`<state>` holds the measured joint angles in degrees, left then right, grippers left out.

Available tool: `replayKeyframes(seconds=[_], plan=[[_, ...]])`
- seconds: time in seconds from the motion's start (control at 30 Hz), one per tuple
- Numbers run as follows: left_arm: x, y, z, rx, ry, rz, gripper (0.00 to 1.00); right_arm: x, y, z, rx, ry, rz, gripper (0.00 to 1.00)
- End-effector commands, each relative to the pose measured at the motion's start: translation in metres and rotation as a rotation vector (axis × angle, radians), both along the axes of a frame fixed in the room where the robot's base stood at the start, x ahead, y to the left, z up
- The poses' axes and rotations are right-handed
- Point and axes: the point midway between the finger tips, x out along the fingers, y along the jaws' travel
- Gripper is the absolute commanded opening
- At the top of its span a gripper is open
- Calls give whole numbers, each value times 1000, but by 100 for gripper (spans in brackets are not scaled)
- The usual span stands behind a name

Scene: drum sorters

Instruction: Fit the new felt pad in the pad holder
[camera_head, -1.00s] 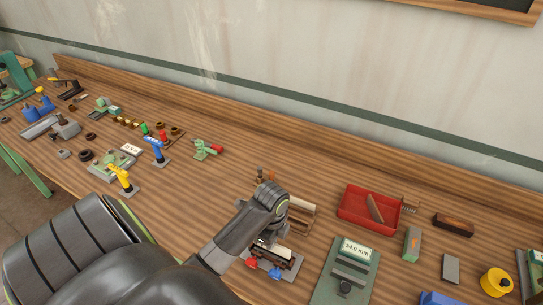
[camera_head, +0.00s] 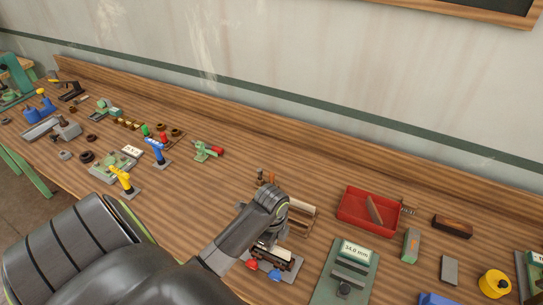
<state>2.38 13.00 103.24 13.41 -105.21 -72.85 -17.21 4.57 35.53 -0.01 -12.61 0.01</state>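One arm of mine, which I take for the left, reaches in from the lower left. Its wrist is over the bench, and a small grey part (camera_head: 241,207), perhaps of the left gripper, shows at the wrist's left; the fingertips are hidden. Beneath and in front of the wrist is a fixture (camera_head: 285,268) with a red and a blue knob and a pale strip across it, partly covered by the arm. Behind the wrist a wooden rack (camera_head: 306,211) shows a cream-coloured bar. I cannot tell which piece is the felt pad or the pad holder. My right gripper is not seen.
A red tray (camera_head: 352,216) holding a brown slab stands right of the rack. A green gauge (camera_head: 355,252) reading 34.0 mm is in front of it. A green-grey block (camera_head: 411,245), a dark brown block (camera_head: 453,225) and a yellow round container (camera_head: 494,283) lie right. Bare bench lies left of the wrist.

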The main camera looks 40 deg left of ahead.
Motion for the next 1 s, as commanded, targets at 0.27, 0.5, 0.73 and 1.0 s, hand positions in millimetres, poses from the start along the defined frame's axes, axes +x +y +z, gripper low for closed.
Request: replayKeyframes(seconds=[0.27, 0.5, 0.73, 1.0], plan=[[0, 0, 0, 0, 0, 0, 0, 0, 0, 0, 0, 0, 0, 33], [0, 0, 2, 0, 1, 0, 0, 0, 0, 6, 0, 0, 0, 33], [0, 0, 0, 0, 0, 0, 0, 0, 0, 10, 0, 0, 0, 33], [0, 0, 0, 0, 0, 0, 0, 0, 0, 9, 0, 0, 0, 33]])
